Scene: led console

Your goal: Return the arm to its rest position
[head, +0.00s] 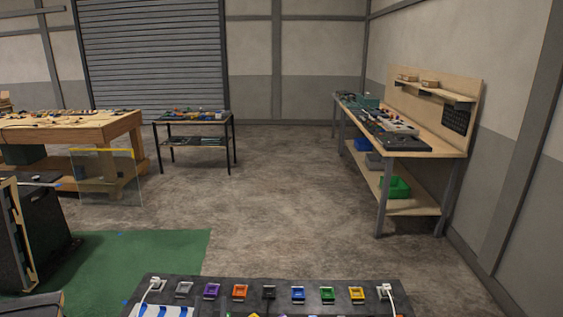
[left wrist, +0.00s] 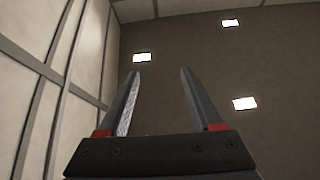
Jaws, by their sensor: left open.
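My left gripper (left wrist: 161,72) shows in the left wrist view with its two fingers apart and nothing between them. The fingers point toward a bare wall and ceiling with bright lights, away from any table. I cannot make out the left gripper clearly in the head view. The dark console (head: 223,281) lies at the bottom edge of the head view, with a row of coloured square parts along its back. White plugs with cables sit at its left end (head: 157,285) and right end (head: 384,292). The console's front part is cut off by the frame. My right gripper is not in view.
A long workbench (head: 415,205) with tools and a green bin (head: 395,187) stands along the right wall. A small black-legged table (head: 197,121) and a wooden bench (head: 98,133) stand at the back left. The floor beyond the console is open, with a green mat (head: 150,257) at left.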

